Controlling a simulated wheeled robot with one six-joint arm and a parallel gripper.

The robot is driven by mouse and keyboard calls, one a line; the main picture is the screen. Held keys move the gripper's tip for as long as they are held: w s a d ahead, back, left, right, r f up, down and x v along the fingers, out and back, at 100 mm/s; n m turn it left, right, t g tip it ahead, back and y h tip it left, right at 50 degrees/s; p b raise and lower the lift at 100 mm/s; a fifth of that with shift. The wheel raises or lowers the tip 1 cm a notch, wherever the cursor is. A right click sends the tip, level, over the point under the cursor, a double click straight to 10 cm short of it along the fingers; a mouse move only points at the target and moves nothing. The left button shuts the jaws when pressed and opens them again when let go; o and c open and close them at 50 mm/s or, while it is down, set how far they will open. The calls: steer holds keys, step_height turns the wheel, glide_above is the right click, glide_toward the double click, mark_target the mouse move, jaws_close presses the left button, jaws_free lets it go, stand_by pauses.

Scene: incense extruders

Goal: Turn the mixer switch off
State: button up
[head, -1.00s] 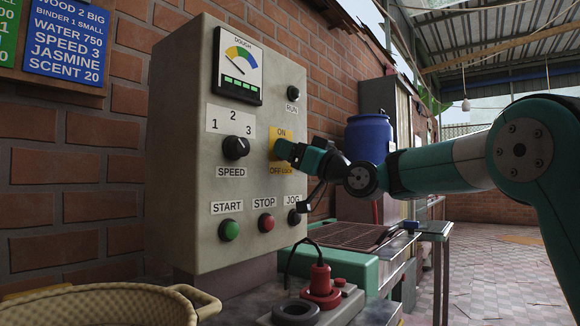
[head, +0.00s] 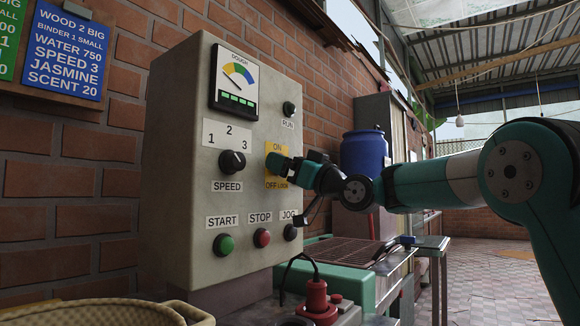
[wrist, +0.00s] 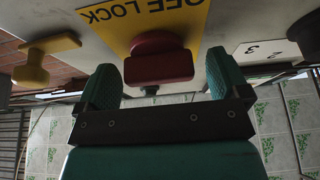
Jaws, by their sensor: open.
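The mixer switch is a red handle (wrist: 158,62) on a yellow plate (wrist: 150,20), seen upside down in the wrist view with the word LOCK beside it. In the head view the yellow plate (head: 270,181) reads ON above and OFF LOCK below, and the handle is hidden behind my gripper. My gripper (head: 280,163) is in front of the plate. In the wrist view my gripper (wrist: 164,82) is open, with one green finger at each end of the red handle. A narrow gap shows on each side. The handle lies crosswise between the fingers.
The grey control box (head: 175,160) also carries a speed knob (head: 232,163), a green start button (head: 223,244), a red stop button (head: 262,238) and a jog button (head: 290,232) close below. A blue barrel (head: 364,155) is behind.

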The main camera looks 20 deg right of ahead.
steer(key=b+v, duration=0.3)
steer(key=v, duration=1.4)
steer(key=shift+s+d+f, duration=0.1)
